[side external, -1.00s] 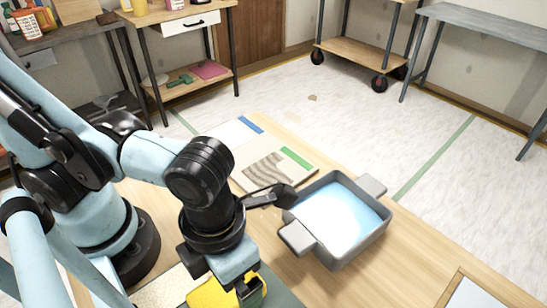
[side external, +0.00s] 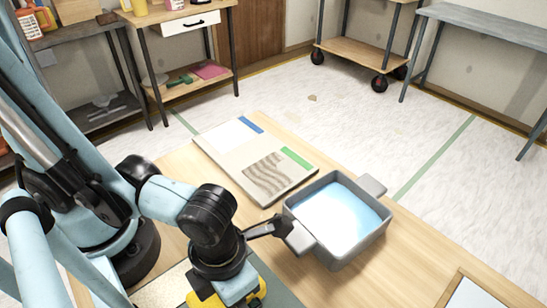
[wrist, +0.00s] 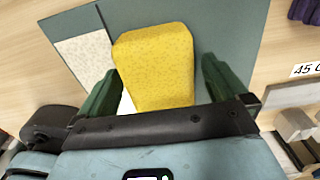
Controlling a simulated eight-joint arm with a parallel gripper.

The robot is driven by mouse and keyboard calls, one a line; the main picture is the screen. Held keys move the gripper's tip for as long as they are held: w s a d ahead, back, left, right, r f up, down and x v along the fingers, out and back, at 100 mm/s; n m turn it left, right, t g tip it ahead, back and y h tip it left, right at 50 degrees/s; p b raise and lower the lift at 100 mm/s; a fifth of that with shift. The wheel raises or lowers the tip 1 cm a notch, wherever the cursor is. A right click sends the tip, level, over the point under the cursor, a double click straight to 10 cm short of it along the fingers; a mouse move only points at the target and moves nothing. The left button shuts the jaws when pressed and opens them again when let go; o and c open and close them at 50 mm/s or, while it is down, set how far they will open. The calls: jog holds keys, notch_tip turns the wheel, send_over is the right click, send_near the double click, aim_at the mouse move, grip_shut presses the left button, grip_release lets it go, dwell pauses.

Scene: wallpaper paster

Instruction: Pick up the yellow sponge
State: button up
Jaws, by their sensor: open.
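The yellow sponge (wrist: 155,68) lies on a dark green mat (wrist: 222,28) in the wrist view. My gripper (wrist: 160,88) is open, with one green finger on each side of the sponge. Gaps show between the fingers and the sponge's sides, most clearly on the right. In the side view, only yellow edges of the sponge (side external: 194,300) show below my gripper, which hides the rest. Whether the fingers are down at the sponge's height is hard to tell.
A grey tray (side external: 352,256) with pale blue liquid stands right of my gripper. A board (side external: 215,150) with a wavy-patterned patch lies behind it. A pale speckled piece (wrist: 88,55) lies left of the sponge.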

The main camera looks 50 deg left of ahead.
jog(key=c, duration=1)
jog(key=shift+c, duration=0.2)
jog(key=shift+r, duration=5)
